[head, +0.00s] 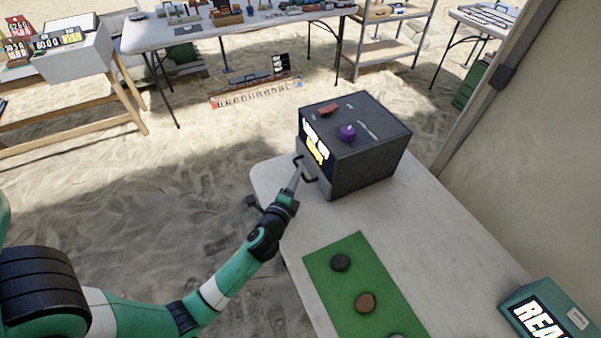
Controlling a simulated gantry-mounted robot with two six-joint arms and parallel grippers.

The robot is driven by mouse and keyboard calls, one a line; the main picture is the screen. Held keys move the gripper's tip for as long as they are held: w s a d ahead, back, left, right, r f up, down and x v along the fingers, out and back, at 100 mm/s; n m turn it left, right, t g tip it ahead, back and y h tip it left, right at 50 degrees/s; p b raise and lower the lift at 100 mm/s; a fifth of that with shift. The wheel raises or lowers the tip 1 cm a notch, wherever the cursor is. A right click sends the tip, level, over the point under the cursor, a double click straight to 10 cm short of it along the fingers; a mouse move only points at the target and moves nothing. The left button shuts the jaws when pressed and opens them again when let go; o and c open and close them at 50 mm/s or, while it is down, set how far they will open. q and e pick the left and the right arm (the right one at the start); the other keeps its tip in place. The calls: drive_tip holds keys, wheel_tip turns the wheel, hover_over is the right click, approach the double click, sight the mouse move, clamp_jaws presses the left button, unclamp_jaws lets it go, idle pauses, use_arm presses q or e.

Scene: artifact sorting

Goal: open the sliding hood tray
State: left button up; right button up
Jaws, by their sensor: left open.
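The hood (368,152) is a dark grey box on the far end of the white table, with a lettered panel on its left-facing side. The tray handle (306,168) is a dark bar low on that side, and the tray front sits close against the box. My left gripper (297,176) is open at the handle, its fingertips reaching the bar. I cannot tell whether the fingers touch the handle or are around it. My right gripper is not in view.
A purple object (348,132) and a reddish piece (329,110) lie on top of the hood. A green mat (345,277) with dark and brown stones lies nearer on the table (430,240). A green box (549,311) stands at the lower right. A tent wall bounds the right side.

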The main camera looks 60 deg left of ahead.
use_arm(q)
drive_tip(key=x, duration=0.4)
drive_tip(key=shift+b, duration=0.4)
clamp_jaws()
idle(1.0)
